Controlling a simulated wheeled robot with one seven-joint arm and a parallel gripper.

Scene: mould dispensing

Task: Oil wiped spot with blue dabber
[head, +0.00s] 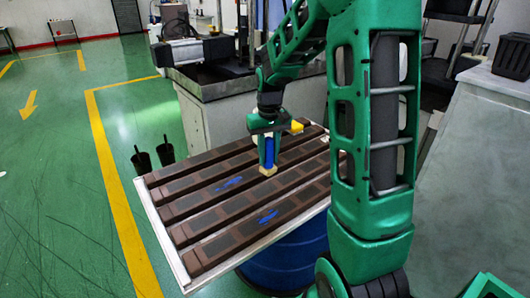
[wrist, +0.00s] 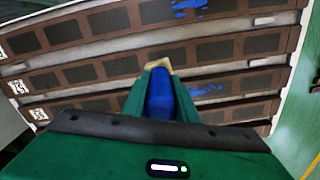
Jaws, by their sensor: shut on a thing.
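My gripper (head: 266,150) is shut on the blue dabber (head: 269,153), which it holds upright with its tan tip down at the mould bars. The dabber also shows in the wrist view (wrist: 160,95) between the green fingers, its tan tip (wrist: 159,65) pointing away. The brown mould bars (head: 205,210) lie in a row inside a pale frame (head: 160,240). Blue marks show on two bars: one mark (head: 228,183) left of the dabber and one (head: 268,216) nearer me. I cannot tell whether the tip touches a bar.
A blue drum (head: 290,262) stands under the frame. Two black cups (head: 153,157) with sticks are beyond its left edge. A machine bench (head: 200,90) is behind it, and a grey counter (head: 470,170) is at right. The green floor at left is clear.

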